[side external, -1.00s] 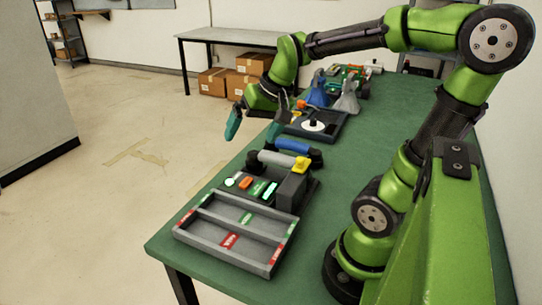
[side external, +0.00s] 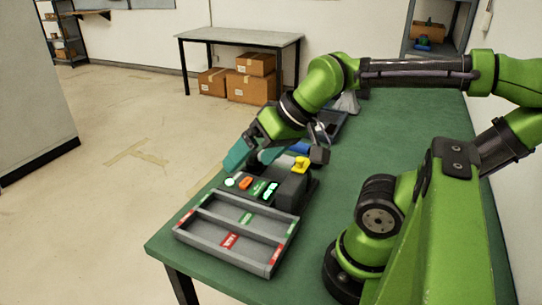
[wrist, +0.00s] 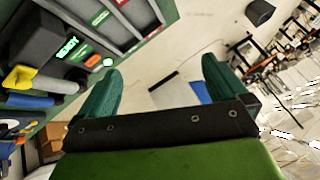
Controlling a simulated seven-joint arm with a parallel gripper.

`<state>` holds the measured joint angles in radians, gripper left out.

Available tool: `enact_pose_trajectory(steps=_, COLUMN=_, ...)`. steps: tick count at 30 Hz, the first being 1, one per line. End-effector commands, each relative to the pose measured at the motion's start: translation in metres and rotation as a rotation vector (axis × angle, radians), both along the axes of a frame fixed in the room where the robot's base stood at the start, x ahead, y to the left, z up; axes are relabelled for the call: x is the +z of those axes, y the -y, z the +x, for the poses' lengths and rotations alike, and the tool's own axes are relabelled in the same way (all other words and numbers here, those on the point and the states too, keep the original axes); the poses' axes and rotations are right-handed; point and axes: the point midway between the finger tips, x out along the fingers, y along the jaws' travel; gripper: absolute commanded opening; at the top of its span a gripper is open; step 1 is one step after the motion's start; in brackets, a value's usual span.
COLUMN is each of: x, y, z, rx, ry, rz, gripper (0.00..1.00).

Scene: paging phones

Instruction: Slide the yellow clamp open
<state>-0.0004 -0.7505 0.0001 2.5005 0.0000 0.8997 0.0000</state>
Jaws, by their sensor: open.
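The yellow clamp (side external: 301,164) sits at the back right of the dark fixture, beside its tall grey block (side external: 292,191). It shows at the left edge of the wrist view as a yellow piece (wrist: 22,78), with a blue part beside it. I cannot tell how far the clamp is slid. My gripper (side external: 253,157) is open and empty, above the back left of the fixture, left of the clamp and apart from it. In the wrist view its two teal fingers (wrist: 160,78) are spread wide with nothing between them.
A grey two-compartment tray (side external: 225,258) with red and green labels stands at the table's front. The fixture has lit buttons, including a green READY display (wrist: 68,46). A dark tray (side external: 329,125) lies behind my gripper. The green table (side external: 400,150) is clear on the right.

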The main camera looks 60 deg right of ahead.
Motion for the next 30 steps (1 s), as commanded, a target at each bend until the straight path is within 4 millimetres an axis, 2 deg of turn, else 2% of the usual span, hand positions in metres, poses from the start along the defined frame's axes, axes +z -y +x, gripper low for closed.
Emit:
enact_pose_trajectory(steps=11, x=0.000, y=0.000, z=0.000, rx=-0.001, ry=0.000, rz=0.001, gripper=1.00)
enact_pose_trajectory(steps=14, x=-0.001, y=0.003, z=0.001, rx=-0.014, ry=-0.004, rz=0.001, gripper=0.85)
enact_pose_trajectory(steps=16, x=-0.006, y=0.014, z=0.005, rx=-0.057, ry=-0.030, rz=0.003, gripper=0.74)
enact_pose_trajectory(steps=17, x=-0.006, y=0.022, z=0.009, rx=-0.085, ry=-0.041, rz=0.002, gripper=0.69)
enact_pose_trajectory(steps=20, x=-0.001, y=0.065, z=0.025, rx=-0.224, ry=-0.120, rz=0.000, gripper=0.54)
enact_pose_trajectory(steps=23, x=0.006, y=0.124, z=0.031, rx=-0.408, ry=-0.258, rz=0.013, gripper=0.52)
enact_pose_trajectory(steps=24, x=0.009, y=0.148, z=0.029, rx=-0.486, ry=-0.320, rz=0.024, gripper=0.52)
enact_pose_trajectory(steps=27, x=0.017, y=0.203, z=0.016, rx=-0.685, ry=-0.472, rz=0.059, gripper=0.52)
enact_pose_trajectory(steps=30, x=0.028, y=0.233, z=0.002, rx=-0.828, ry=-0.578, rz=0.092, gripper=0.52)
